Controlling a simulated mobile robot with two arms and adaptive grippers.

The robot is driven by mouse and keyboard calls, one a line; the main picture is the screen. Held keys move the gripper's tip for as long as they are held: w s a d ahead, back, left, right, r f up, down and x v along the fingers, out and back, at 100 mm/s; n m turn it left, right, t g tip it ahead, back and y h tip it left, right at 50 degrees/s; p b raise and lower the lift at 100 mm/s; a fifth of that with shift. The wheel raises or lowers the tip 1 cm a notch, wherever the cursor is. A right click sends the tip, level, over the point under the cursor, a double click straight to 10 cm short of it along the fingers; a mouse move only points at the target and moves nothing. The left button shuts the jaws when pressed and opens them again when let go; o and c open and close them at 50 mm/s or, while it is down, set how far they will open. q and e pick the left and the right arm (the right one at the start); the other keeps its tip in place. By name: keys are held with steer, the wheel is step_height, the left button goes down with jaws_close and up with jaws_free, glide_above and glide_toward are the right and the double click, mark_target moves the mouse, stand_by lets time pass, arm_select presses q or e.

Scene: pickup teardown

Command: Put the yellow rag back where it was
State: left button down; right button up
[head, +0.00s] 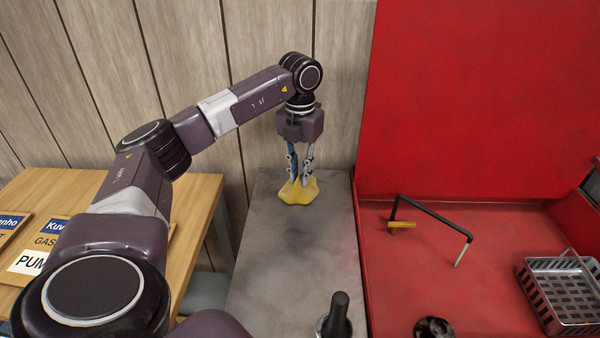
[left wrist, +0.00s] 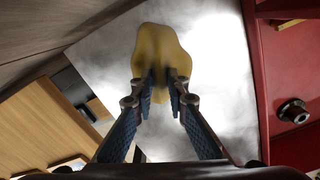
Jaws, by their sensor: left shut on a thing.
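The yellow rag (head: 298,193) is a crumpled piece at the far end of the grey worktop (head: 290,265). My left gripper (head: 297,180) points down and is shut on the rag. In the left wrist view the rag (left wrist: 160,50) shows between and beyond the two fingertips (left wrist: 163,88). The rag is at or just above the worktop surface; I cannot tell whether it touches. My right gripper is not in view.
A red tray surface (head: 430,290) lies to the right, holding a black bent handle tool (head: 440,213), a metal basket (head: 565,295) and a dark round part (head: 434,327). A dark bottle-like object (head: 336,315) stands at the worktop's near end. A wooden table (head: 195,195) with signs is at left.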

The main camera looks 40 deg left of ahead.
mark_target(300, 176)
arm_select(q)
steer(key=shift+f, duration=0.1)
steer(key=c, duration=1.9)
jaws_free()
step_height(300, 176, up, 12)
steer(key=p, duration=0.1)
